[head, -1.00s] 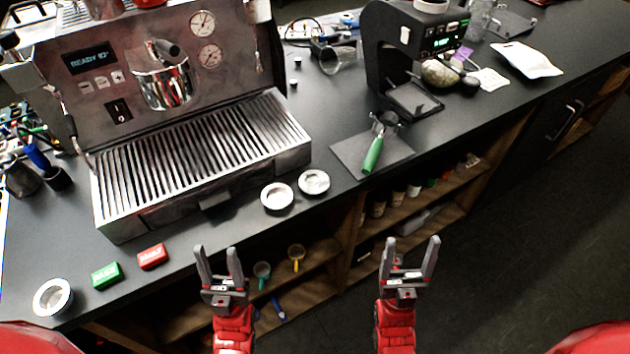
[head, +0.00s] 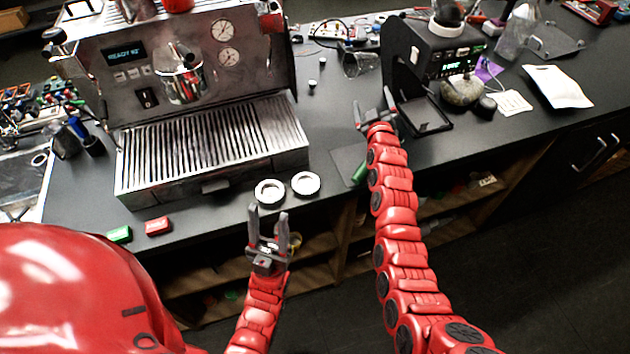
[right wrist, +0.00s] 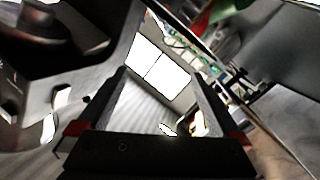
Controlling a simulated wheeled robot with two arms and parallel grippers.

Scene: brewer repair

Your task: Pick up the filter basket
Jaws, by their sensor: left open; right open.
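Two round, pale metal rings, one at left (head: 269,191) and one at right (head: 305,184), lie at the counter's front edge below the espresso machine; either could be the filter basket. A green handle (head: 360,172) lies on a dark mat (head: 346,160), and my right arm hides what joins it. My left gripper (head: 268,212) is open and empty, just in front of the left ring. My right gripper (head: 373,100) is open over the counter, beside the grinder, beyond the green handle. Its open fingers also show in the right wrist view (right wrist: 160,78), with nothing seen between them.
The espresso machine (head: 140,104) with its slatted drip tray (head: 210,145) stands at left. The black grinder (head: 440,60) is right of my right gripper. Green (head: 120,235) and red (head: 158,226) blocks lie at the front left. Open shelves (head: 210,275) are below the counter.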

